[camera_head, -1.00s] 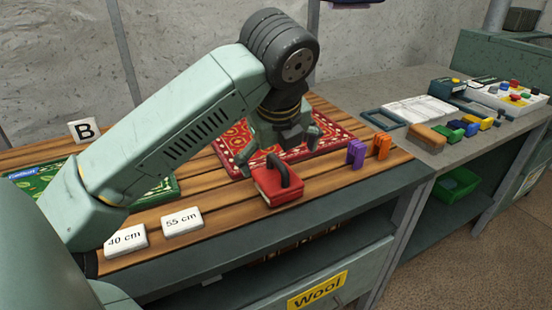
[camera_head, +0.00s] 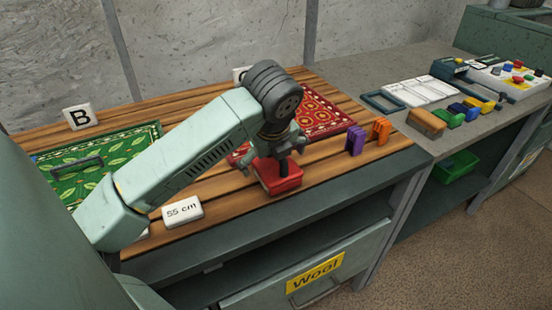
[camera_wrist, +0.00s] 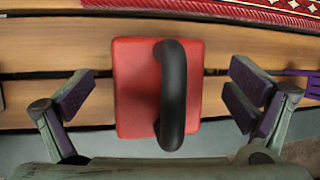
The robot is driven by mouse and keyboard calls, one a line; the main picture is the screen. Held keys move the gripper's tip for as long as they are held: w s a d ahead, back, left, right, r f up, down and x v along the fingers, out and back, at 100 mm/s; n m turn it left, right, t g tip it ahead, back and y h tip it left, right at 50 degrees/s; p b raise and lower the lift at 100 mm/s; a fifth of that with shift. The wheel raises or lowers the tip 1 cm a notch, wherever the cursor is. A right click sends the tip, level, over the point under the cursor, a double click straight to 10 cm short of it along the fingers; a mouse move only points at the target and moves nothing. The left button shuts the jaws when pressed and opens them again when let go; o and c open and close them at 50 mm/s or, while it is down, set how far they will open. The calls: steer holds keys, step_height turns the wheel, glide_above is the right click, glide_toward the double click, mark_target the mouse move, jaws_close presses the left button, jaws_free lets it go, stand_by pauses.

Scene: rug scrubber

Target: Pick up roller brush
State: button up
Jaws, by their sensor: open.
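A red block (camera_head: 281,180) with a black arched handle lies near the front edge of the wooden slatted table. In the wrist view the red block (camera_wrist: 137,90) is centred between my fingers, and its black handle (camera_wrist: 173,95) arches toward the camera. My gripper (camera_head: 277,158) is open directly above it, with one finger apart on each side of the block in the wrist view. I cannot make out a roller on it, so I cannot tell for sure whether it is the roller brush. My gripper hides part of the handle in the head view.
A red patterned rug (camera_head: 322,112) lies behind the block, a green leaf rug (camera_head: 112,165) at left. Purple (camera_head: 355,139) and orange (camera_head: 381,130) clips stand to the right. A "55 cm" label (camera_head: 182,212) is left. A brown block (camera_head: 426,122) sits on the grey bench.

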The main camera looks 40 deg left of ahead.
steer(key=shift+w+a+f, duration=0.15)
steer(key=shift+w+f, duration=0.05)
steer(key=shift+f, duration=0.45)
steer(key=shift+c, duration=0.4)
steer(key=shift+r, duration=0.1)
steer(key=c, duration=1.4)
steer(key=shift+a+r, duration=0.1)
